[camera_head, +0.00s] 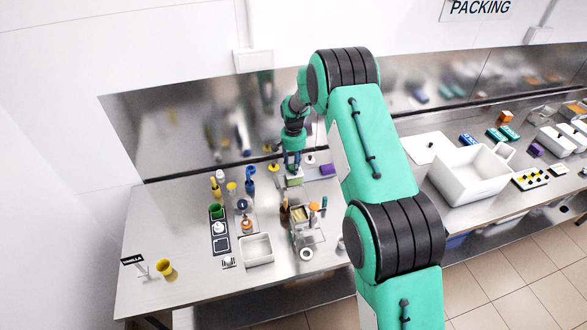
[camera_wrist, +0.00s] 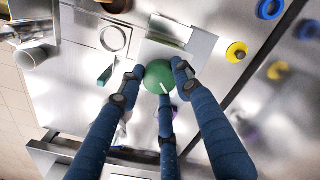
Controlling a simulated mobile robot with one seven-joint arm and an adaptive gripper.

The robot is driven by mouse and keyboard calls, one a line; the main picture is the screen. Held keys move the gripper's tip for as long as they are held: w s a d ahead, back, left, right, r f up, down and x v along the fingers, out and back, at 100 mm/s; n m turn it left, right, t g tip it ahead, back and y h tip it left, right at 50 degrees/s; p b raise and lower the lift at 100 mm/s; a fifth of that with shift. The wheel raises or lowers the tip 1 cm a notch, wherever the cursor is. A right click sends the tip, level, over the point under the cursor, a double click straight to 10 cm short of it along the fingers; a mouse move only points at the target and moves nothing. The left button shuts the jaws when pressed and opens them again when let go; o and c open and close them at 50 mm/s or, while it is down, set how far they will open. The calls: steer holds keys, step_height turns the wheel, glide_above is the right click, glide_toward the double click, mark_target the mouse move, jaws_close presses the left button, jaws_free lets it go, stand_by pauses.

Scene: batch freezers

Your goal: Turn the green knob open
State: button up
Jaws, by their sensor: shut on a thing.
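The green knob (camera_wrist: 163,76) is round, with a white line mark near its lower edge, in the wrist view. It sits beside a grey metal plate. My gripper (camera_wrist: 161,84) has its dark blue fingers closed around the knob, one on each side and one from below. In the head view my gripper (camera_head: 292,164) points down at the back of the bench, over a small pale-topped block (camera_head: 294,182). I cannot make out the knob itself there, and the fingers hide part of its rim in the wrist view.
A yellow round piece (camera_wrist: 236,52) and a blue ring (camera_wrist: 270,8) lie to the right in the wrist view. In the head view, a grey tray (camera_head: 257,249), several bottles and a yellow cup (camera_head: 166,270) share the bench. A white bin (camera_head: 470,181) stands right of my arm.

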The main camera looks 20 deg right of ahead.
steer(key=n+b, duration=0.1)
steer(key=n, duration=0.3)
steer(key=shift+w+n, duration=0.15)
steer(key=shift+n, duration=0.15)
steer(key=n+b, duration=0.1)
steer(key=n, duration=0.3)
steer(key=shift+r, duration=0.1)
steer(key=o, duration=1.2)
step_height(320, 180, up, 12)
